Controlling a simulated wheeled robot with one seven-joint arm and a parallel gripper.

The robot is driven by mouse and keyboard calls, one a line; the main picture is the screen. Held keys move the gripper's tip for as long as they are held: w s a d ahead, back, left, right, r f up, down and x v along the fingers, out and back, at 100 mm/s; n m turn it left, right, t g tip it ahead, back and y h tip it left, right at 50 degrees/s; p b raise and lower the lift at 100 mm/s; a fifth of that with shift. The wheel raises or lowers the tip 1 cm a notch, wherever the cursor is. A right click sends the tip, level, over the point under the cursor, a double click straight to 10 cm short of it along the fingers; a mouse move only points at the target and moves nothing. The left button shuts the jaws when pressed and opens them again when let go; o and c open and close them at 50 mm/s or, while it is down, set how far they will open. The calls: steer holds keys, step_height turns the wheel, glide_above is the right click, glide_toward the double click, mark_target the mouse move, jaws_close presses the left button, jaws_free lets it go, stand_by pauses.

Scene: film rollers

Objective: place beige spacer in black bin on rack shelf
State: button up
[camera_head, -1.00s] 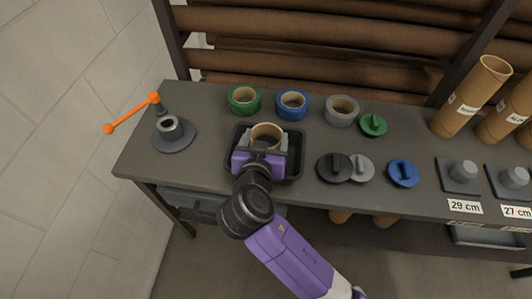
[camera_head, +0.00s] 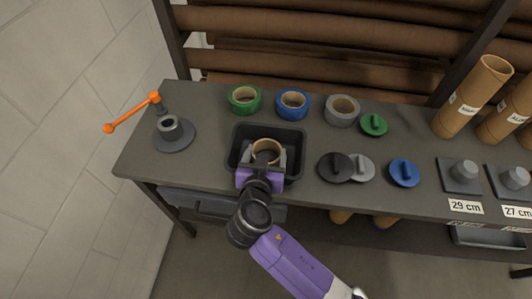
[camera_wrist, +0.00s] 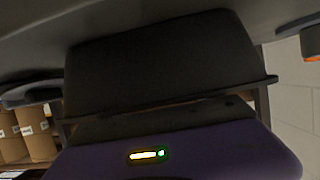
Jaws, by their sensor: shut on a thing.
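The beige spacer (camera_head: 268,146) is a short tan ring. My gripper (camera_head: 266,157) is shut on it, with grey fingers at its sides. The spacer shows over the front part of the black bin (camera_head: 266,128), an open rectangular tray on the grey table. I cannot tell whether the spacer touches the bin's floor. In the wrist view, a large dark wall that looks like the bin's outer side (camera_wrist: 165,60) fills the middle, above my purple gripper body. The spacer and fingertips are hidden there.
Green tape (camera_head: 245,99), blue tape (camera_head: 293,104) and grey tape (camera_head: 342,110) stand behind the bin. A black disc (camera_head: 335,167) lies close to its right, and a round grey base (camera_head: 174,136) stands to its left. A rack of brown rolls (camera_head: 340,60) is behind the table.

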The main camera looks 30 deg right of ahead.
steer(key=shift+s+f+b, duration=0.15)
steer(key=shift+f+b, duration=0.35)
steer(key=shift+f, duration=0.3)
steer(key=o, duration=1.4)
steer(key=shift+f, duration=0.15)
steer(key=shift+d, duration=0.1)
steer(key=shift+r+p, duration=0.6)
steer(key=shift+s+r, duration=0.15)
steer(key=shift+r, duration=0.05)
steer(key=b+v, duration=0.1)
steer(key=v, duration=1.1)
steer(key=shift+w+r+b, duration=0.25)
steer(key=shift+b, duration=0.05)
steer(key=shift+f, duration=0.1)
